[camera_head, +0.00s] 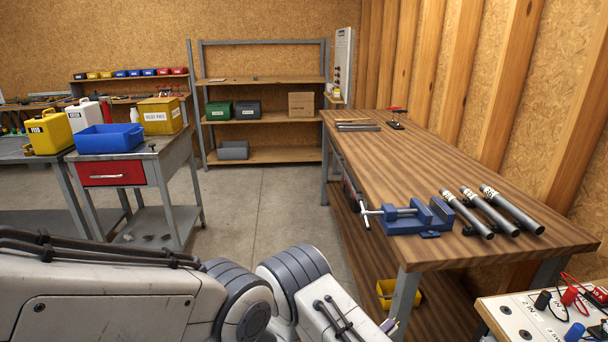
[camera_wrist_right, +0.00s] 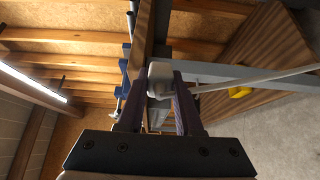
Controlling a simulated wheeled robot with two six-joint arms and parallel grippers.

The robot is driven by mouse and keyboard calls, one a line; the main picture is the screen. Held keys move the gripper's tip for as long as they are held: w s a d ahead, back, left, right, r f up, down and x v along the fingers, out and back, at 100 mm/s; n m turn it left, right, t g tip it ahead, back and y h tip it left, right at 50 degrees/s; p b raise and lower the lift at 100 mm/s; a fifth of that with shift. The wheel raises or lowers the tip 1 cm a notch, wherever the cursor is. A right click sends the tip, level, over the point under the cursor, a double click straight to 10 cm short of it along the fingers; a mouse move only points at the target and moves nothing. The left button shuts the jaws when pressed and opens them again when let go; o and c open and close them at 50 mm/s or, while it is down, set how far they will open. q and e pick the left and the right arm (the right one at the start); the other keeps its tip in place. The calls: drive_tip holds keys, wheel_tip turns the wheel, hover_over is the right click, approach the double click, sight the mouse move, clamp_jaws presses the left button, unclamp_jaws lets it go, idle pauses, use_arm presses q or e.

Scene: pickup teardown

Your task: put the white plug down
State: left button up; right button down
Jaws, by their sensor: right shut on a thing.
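The white plug (camera_wrist_right: 160,75) is held between the fingertips of my right gripper (camera_wrist_right: 160,88) in the right wrist view. The dark purplish fingers stand on both sides of it and a pale cable (camera_wrist_right: 255,80) runs from it to the right. In the head view only a small tip of my right gripper (camera_head: 389,325) shows at the bottom edge, left of the workbench's near leg; the plug cannot be made out there. My left gripper is not in view.
The wooden workbench (camera_head: 375,165) carries a blue vise (camera_head: 415,218) and several grey pipes (camera_head: 510,210). A white panel (camera_head: 520,320) with coloured plugs is at the lower right. A yellow bin (camera_head: 400,294) sits under the bench. The bench's middle is clear.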

wheel_tip(320, 180, up, 3)
drive_tip(key=shift+f+p, duration=0.2)
drive_tip(key=shift+p, duration=0.95)
drive_tip(key=shift+d+r+n+t+y, duration=0.1)
drive_tip(key=shift+d+n+t+y, duration=0.2)
drive_tip(key=shift+n+t+y, duration=0.35)
drive_tip(key=shift+d+n+t+y, duration=0.1)
drive_tip(key=shift+n+t+y, duration=0.35)
drive_tip(key=shift+n+t, duration=0.25)
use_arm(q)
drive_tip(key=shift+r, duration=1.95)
use_arm(e)
drive_tip(key=shift+a+f+n+t+y, duration=0.1)
drive_tip(key=shift+a+n+t+y, duration=0.1)
drive_tip(key=shift+n+t+y, duration=0.55)
drive_tip(key=shift+a+f+n+t+y, duration=0.1)
drive_tip(key=shift+a+n+t+y, duration=0.15)
drive_tip(key=shift+y, duration=0.8)
drive_tip(key=shift+d, duration=0.1)
